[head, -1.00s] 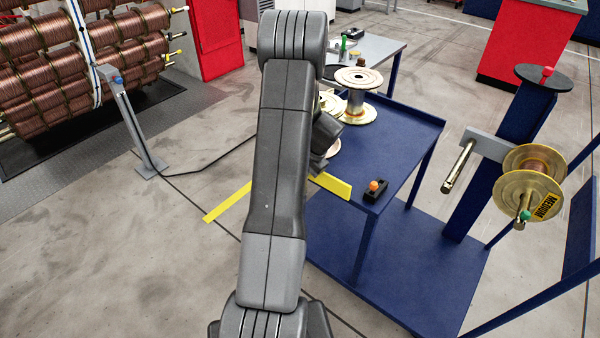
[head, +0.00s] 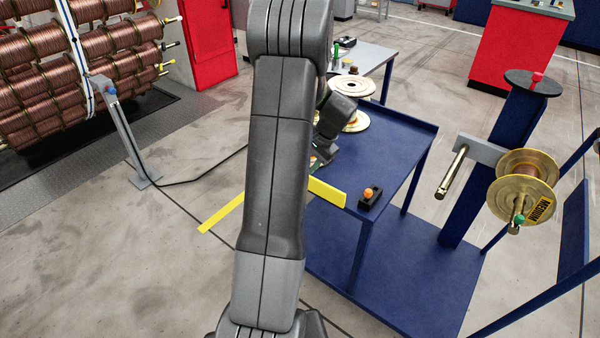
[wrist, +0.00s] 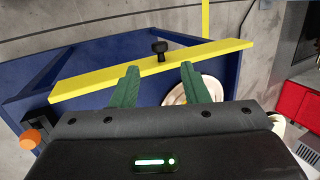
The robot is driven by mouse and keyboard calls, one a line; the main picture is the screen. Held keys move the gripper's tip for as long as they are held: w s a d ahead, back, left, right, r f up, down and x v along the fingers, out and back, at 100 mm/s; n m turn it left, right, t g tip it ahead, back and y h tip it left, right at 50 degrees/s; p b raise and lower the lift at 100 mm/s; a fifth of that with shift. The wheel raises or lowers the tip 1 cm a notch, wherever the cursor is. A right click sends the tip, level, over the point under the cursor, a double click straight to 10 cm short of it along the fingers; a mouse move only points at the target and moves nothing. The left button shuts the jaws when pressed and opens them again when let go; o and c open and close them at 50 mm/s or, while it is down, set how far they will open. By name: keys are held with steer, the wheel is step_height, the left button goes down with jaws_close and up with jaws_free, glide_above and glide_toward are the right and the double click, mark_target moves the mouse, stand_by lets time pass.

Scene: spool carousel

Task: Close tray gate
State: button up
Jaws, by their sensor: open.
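The tray gate is a yellow bar (wrist: 100,80) with a black knob (wrist: 159,47), lying along the edge of the blue tray (wrist: 80,55). In the head view the right part of the bar (head: 328,193) shows; my arm hides the rest. My gripper (wrist: 158,80) is open and empty, its green fingertips on either side of the knob's position and just short of the bar. I cannot tell whether they touch the bar. In the head view my gripper is mostly hidden behind my arm.
A black box with an orange knob (head: 369,194) sits at the tray corner. A spool (head: 352,88) stands on the blue cart. A yellow strip (head: 221,211) shows left of my arm. A spool marked MEDIUM (head: 525,185) hangs at the right.

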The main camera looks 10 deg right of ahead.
steer(key=shift+v, duration=1.75)
steer(key=x, duration=1.4)
steer(key=shift+a, duration=0.1)
steer(key=shift+r, duration=0.1)
